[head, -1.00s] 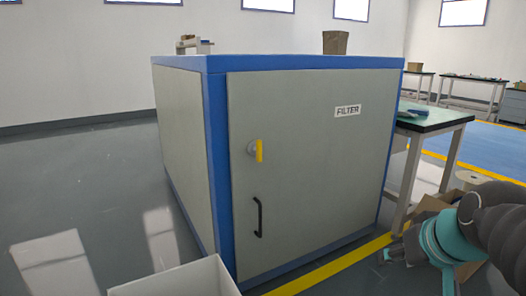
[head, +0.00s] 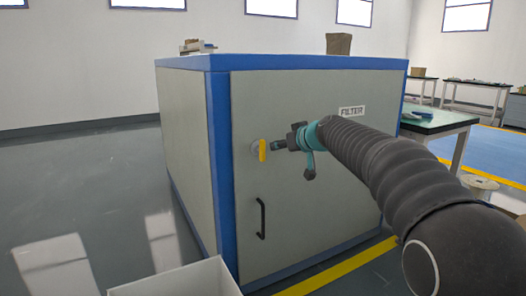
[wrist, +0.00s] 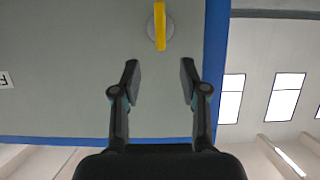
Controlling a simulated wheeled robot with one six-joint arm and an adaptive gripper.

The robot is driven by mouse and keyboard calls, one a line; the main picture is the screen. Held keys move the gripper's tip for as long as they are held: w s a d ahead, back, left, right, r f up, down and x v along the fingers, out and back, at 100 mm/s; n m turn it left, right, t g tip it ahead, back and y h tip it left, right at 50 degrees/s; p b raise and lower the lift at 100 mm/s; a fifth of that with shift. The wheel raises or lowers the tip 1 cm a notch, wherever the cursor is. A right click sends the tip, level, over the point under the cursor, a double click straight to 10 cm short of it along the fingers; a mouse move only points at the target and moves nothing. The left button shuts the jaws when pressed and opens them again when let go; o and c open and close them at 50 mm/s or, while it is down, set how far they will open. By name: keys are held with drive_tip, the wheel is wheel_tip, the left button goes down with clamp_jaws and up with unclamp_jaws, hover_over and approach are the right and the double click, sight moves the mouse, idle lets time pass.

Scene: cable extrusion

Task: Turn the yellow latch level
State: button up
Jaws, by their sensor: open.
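The yellow latch (head: 262,150) stands upright on its round grey base on the door of the blue-framed grey cabinet (head: 300,210). In the wrist view the latch (wrist: 160,25) is near the top middle, its long side running up and down the picture. My gripper (head: 276,147) is just right of the latch in the head view. In the wrist view my gripper (wrist: 160,80) is open and empty, with the latch ahead of its fingertips and roughly in line with the gap between them. The fingers do not appear to touch it.
A black door handle (head: 261,218) is below the latch. A FILTER label (head: 352,111) is to its upper right. A white box (head: 180,281) stands on the floor at the front. A green-topped table (head: 440,121) is right of the cabinet.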

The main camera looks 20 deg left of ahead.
sight(264, 148)
drive_tip(key=p+x, duration=0.4)
drive_tip(key=x, duration=0.8)
drive_tip(key=shift+w+a, duration=0.1)
drive_tip(key=shift+a, duration=0.05)
drive_tip(key=shift+p+x, duration=0.3)
drive_tip(key=shift+x, duration=0.55)
clamp_jaws()
